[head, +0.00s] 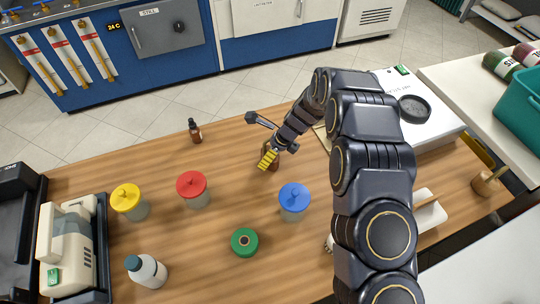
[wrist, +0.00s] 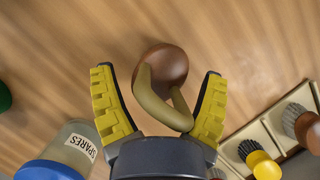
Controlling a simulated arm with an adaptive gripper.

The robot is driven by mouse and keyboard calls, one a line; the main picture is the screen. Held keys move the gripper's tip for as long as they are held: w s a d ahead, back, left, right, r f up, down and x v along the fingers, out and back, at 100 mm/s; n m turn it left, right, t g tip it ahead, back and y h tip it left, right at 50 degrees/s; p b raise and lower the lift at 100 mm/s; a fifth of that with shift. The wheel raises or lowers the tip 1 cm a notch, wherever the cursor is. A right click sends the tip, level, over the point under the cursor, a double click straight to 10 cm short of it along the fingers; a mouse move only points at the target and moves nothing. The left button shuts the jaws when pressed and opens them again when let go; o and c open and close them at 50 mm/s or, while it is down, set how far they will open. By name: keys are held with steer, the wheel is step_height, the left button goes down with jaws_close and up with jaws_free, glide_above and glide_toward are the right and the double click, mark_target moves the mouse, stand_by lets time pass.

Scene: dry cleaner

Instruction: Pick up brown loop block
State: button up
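The brown loop block shows in the wrist view as a round brown body (wrist: 168,66) with an olive-tan loop (wrist: 158,106) on its near side. My gripper (wrist: 158,74) is open, with one yellow-padded finger to the left of the block and one to the right. Gaps show between both fingers and the block. The loop lies between the fingers, close to the gripper's palm. In the head view my gripper (head: 269,157) is low over the wooden table, and a small part of the brown block (head: 274,165) shows beside it; the rest is hidden.
Blue-lidded jar (head: 294,197) stands close on the near side. Red-lidded (head: 193,188) and yellow-lidded (head: 128,200) jars, a green lid (head: 244,242), a white bottle (head: 147,271) and a brown bottle (head: 195,131) stand around. Knobbed brushes (wrist: 262,160) lie right in the wrist view.

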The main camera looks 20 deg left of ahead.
steer(key=c, duration=0.7)
steer(key=shift+c, duration=0.2)
steer(key=shift+r, duration=0.25)
step_height(320, 180, up, 2)
steer(key=shift+r, duration=0.15)
steer(key=shift+c, duration=0.3)
steer(key=s+d+r, duration=0.1)
steer(key=r, duration=0.1)
steer(key=s+d+r, duration=0.1)
steer(key=r, duration=0.1)
steer(key=s+d+r, duration=0.1)
steer(key=s+r, duration=0.1)
steer(key=shift+s+r, duration=0.1)
steer(key=shift+r, duration=0.15)
steer(key=s+d+r, duration=0.1)
steer(key=s, duration=0.1)
steer(key=s+d+r, duration=0.1)
steer(key=s+d, duration=0.1)
steer(key=s+d+r, duration=0.1)
steer(key=s+d, duration=0.1)
steer(key=s, duration=0.1)
steer(key=shift+s+d+r, duration=0.1)
steer(key=shift+r, duration=0.25)
